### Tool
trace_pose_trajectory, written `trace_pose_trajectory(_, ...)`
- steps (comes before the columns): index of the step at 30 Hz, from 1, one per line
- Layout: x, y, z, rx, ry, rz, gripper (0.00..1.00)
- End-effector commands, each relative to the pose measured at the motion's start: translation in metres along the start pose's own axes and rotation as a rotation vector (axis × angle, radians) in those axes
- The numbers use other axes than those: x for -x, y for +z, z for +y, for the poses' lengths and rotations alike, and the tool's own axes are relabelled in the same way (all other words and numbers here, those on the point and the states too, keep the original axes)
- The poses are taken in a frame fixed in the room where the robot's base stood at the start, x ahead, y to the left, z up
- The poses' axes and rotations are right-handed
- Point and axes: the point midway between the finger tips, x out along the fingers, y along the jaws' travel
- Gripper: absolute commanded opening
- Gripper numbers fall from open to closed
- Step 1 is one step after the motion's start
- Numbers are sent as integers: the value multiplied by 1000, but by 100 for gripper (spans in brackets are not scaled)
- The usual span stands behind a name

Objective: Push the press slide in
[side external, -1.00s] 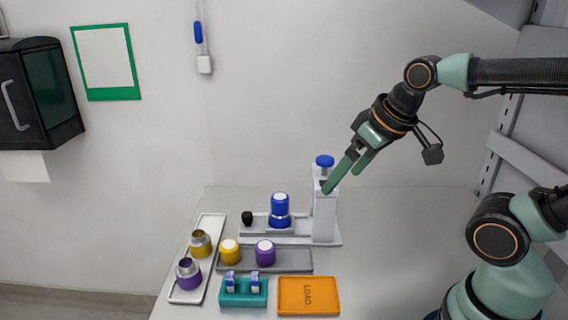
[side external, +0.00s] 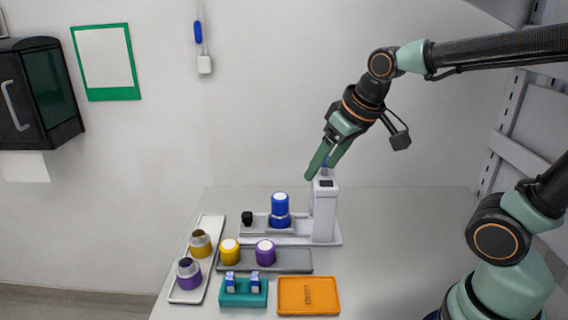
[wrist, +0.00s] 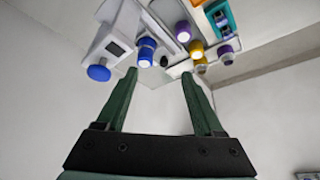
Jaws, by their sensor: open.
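The pale grey press stands at the back of the table, with its upright post (side external: 325,215) at the right end of a flat base. A blue assembly (side external: 280,210) of stacked parts sits on the press slide (side external: 281,232), left of the post. A black knob (side external: 247,218) is at the left end of the slide. The post's blue top knob (wrist: 98,72) shows in the wrist view; my fingers mostly cover it in the side view. My gripper (side external: 321,170) is open and empty, its fingers pointing down just above and behind the post top. Contact cannot be told.
A grey tray (side external: 295,266) with a yellow and a purple capped part lies in front of the press. A white tray (side external: 213,228) with two metal-topped parts is at the left. A teal rack (side external: 243,299) and an orange load tray (side external: 308,296) are at the front.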

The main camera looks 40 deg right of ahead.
Motion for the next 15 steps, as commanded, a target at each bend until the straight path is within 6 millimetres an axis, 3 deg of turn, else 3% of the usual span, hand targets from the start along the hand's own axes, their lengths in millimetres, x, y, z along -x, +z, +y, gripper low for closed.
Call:
trace_pose_trajectory(6, -42, -46, -6, 0, -6, -32, 69)
trace_pose_trajectory(15, -120, -92, -17, 0, -13, -63, 69)
